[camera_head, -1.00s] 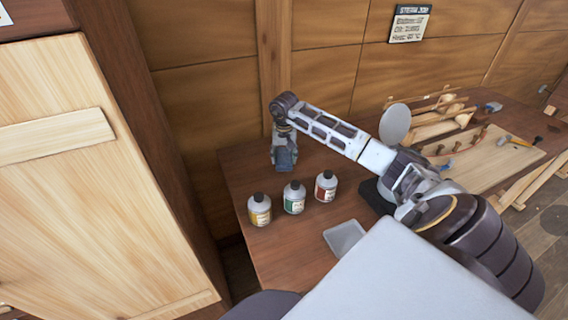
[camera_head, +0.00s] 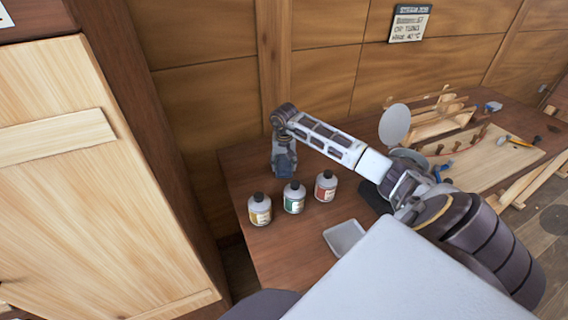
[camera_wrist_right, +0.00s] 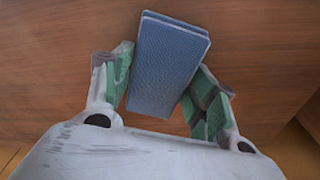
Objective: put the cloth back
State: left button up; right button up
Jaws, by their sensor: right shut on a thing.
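A blue folded cloth (camera_wrist_right: 168,65) is between the green-padded fingers of my right gripper (camera_wrist_right: 163,90) in the right wrist view. My right gripper is shut on it, with the wooden bench top behind. In the head view my right gripper (camera_head: 284,172) points down over the back left part of the bench (camera_head: 290,248), behind the bottles. The cloth is small and mostly hidden by the gripper there, and I cannot tell whether it touches the bench. My left gripper is not in view.
Three bottles, yellow-labelled (camera_head: 259,210), green-labelled (camera_head: 294,198) and red-labelled (camera_head: 325,187), stand just in front of the gripper. A grey tray (camera_head: 344,237) lies near the front edge. A wooden hull model (camera_head: 440,122) and tools lie at right. A wooden cabinet (camera_head: 90,200) stands at left.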

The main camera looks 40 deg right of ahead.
aim_at(284, 166)
jog(key=shift+f, duration=0.1)
jog(key=o, duration=1)
jog(key=r, duration=0.8)
jog(key=s+a+r, duration=0.1)
jog(key=r, duration=0.3)
jog(key=shift+r+b, duration=0.1)
jog(key=shift+b, duration=0.2)
